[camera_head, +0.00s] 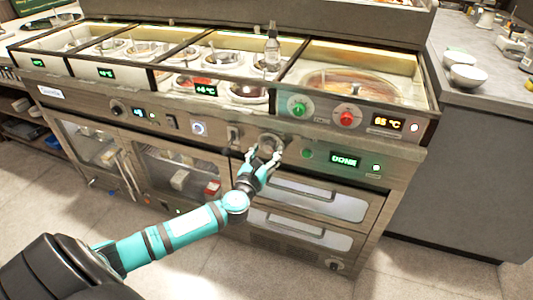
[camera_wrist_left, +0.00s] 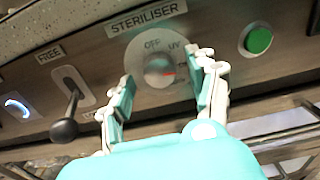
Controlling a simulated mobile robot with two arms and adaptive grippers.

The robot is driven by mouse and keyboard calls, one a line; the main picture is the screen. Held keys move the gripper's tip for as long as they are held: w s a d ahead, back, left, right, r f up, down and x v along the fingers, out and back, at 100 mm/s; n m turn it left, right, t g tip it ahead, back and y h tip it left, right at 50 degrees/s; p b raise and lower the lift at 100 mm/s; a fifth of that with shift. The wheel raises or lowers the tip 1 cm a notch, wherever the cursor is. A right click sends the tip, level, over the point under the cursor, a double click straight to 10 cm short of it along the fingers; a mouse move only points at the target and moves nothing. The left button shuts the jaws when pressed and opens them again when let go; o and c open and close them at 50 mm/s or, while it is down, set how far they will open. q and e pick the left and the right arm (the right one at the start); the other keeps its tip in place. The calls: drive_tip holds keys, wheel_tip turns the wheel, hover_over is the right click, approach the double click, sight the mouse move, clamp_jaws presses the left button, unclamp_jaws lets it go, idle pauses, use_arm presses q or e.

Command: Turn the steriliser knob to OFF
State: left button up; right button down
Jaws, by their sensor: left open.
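The steriliser knob (camera_wrist_left: 158,70) is a round metallic dial on a pale plate, under a STERILISER label (camera_wrist_left: 146,18). OFF is printed above it and UV to the upper right. A red mark shows on the knob's right side, away from OFF. In the head view the knob (camera_head: 268,144) is on the counter's front panel. My left gripper (camera_head: 264,160) is open in front of it. In the left wrist view the gripper's fingers (camera_wrist_left: 165,88) stand either side of the knob, apart from it as far as I can tell. My right gripper is not in view.
A lever (camera_wrist_left: 65,128) with a dark ball end, labelled FREE at its top, is left of the knob. A green button (camera_wrist_left: 258,40) is to the right. A DONE display (camera_head: 344,160) is further right. Drawers with handles (camera_head: 305,190) lie below.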

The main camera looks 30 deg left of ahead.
use_arm(q)
drive_tip(key=shift+w, duration=0.3)
drive_tip(key=c, duration=1.1)
drive_tip(key=shift+c, duration=0.2)
